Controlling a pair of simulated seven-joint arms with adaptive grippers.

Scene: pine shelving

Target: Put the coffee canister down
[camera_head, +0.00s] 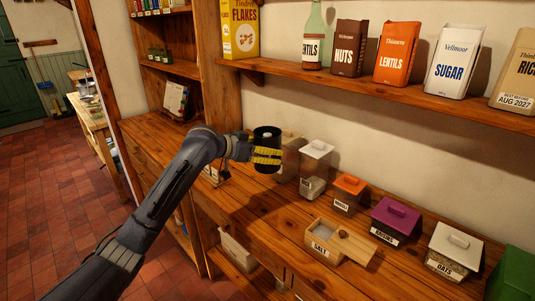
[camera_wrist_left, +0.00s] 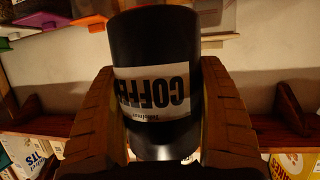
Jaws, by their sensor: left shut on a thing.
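The coffee canister (camera_head: 267,137) is a black cylinder. In the left wrist view the canister (camera_wrist_left: 157,50) fills the middle, and its white label reads COFFEE upside down. My left gripper (camera_head: 266,158) is shut on it, with one ribbed finger on each side in the left wrist view (camera_wrist_left: 158,125). In the head view the canister is upright in front of the left part of the wooden counter (camera_head: 240,220). I cannot tell whether its base touches the counter. My right gripper is not in view.
On the counter stand clear containers with a white lid (camera_head: 317,148), an orange lid (camera_head: 350,184), a purple lid (camera_head: 396,215) and a white oats lid (camera_head: 457,240). An open salt box (camera_head: 328,240) sits nearer the front edge. The shelf above (camera_head: 390,88) holds bags and a bottle (camera_head: 314,35).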

